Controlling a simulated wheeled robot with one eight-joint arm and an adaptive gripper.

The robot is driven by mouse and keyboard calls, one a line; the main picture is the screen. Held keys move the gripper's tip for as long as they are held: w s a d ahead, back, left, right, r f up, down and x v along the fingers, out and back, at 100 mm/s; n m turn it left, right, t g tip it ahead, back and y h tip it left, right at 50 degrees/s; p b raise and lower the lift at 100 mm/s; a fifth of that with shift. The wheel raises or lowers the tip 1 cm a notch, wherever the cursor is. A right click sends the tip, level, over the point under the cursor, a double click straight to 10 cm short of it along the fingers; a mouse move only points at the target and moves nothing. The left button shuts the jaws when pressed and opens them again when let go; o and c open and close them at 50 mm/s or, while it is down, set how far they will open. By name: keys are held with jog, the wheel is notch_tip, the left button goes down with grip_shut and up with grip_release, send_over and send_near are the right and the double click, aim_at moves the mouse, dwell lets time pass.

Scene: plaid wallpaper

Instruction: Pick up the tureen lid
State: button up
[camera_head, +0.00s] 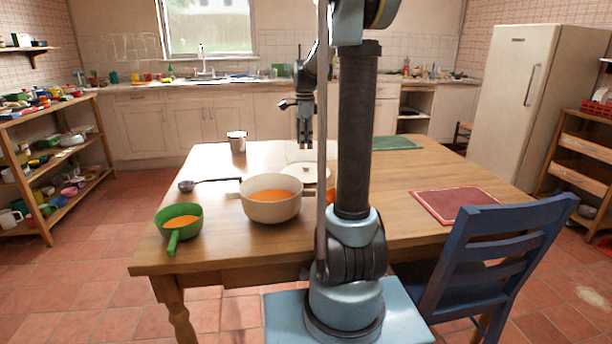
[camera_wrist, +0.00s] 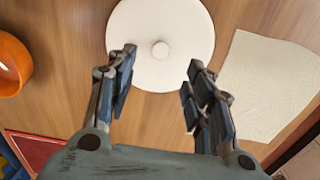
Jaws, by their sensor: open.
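The white round tureen lid (camera_wrist: 160,20) lies flat on the wooden table, with a small round knob at its middle. In the head view the lid (camera_head: 312,172) is just behind the cream tureen (camera_head: 268,210), which has orange contents. My gripper (camera_wrist: 160,62) is open and empty, pointing down above the lid. In the wrist view its fingers lie on either side of the knob, a little toward the near side. In the head view my gripper (camera_head: 304,142) hangs above the lid, apart from it.
A green pan (camera_head: 180,219), a ladle (camera_head: 205,183) and a metal cup (camera_head: 237,142) stand left on the table. An orange bowl (camera_wrist: 12,65) and a cream cloth (camera_wrist: 268,85) flank the lid. A red mat (camera_head: 458,204) and blue chair (camera_head: 490,250) are at right.

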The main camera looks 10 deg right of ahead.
send_over(307, 166)
jog(key=a, duration=0.1)
notch_tip(307, 166, down, 5)
jog(key=shift+w+d+f, duration=0.1)
jog(key=shift+d+f, duration=0.1)
jog(key=shift+f, duration=1.15)
jog(key=shift+d+f, duration=0.15)
jog(key=shift+f, duration=1.15)
grip_shut()
